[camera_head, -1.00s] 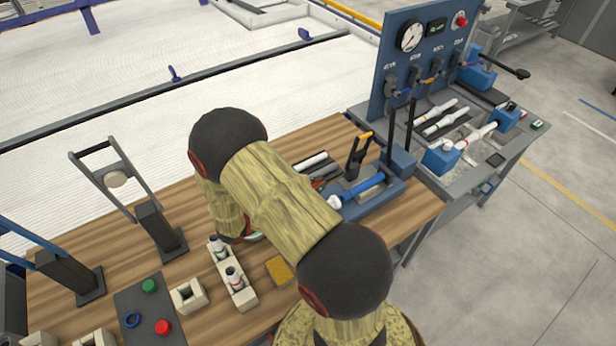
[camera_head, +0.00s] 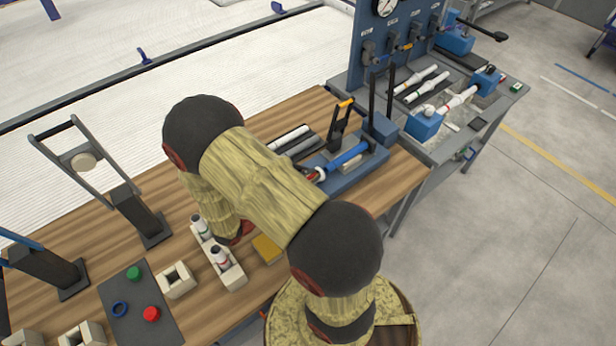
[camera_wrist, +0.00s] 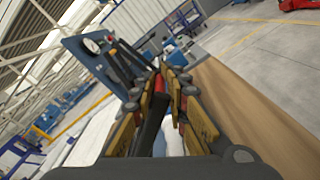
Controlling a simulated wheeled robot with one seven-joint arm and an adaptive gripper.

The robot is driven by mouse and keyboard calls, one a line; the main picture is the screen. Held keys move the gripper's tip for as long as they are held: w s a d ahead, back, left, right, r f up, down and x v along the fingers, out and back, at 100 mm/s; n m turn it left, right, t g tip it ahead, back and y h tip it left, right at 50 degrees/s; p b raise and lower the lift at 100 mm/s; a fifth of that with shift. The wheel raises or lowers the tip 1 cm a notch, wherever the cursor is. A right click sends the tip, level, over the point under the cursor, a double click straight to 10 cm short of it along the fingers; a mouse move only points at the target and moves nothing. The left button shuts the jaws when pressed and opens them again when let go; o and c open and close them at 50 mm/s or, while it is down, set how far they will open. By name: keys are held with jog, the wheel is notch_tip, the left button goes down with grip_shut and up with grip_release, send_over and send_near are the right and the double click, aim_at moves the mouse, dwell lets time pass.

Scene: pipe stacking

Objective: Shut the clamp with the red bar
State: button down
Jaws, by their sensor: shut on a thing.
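In the wrist view a red bar (camera_wrist: 160,85) shows between the fingertips of my gripper (camera_wrist: 163,80), with a dark bar running back from it. The jaws are closed on it. In the head view the blue clamp base (camera_head: 371,168) is at the table's right end, with a blue pipe (camera_head: 348,155) in it. An upright dark lever with an orange tip (camera_head: 345,103) stands behind the pipe. A small red and dark part shows at the pipe's left end, by my arm. My arm hides most of my gripper and the red bar there.
A grey tray with pipes (camera_head: 290,138) lies behind my arm. A bench with a blue gauge panel (camera_head: 390,45) stands at the back right. A cream holder with small bottles (camera_head: 228,268), a yellow block (camera_head: 267,248) and a dark button mat (camera_head: 135,310) are at the front left.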

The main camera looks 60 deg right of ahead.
jog(key=c, duration=1.9)
grip_release()
jog(key=shift+w, duration=0.15)
notch_tip(320, 180, up, 10)
jog(key=shift+f, duration=0.1)
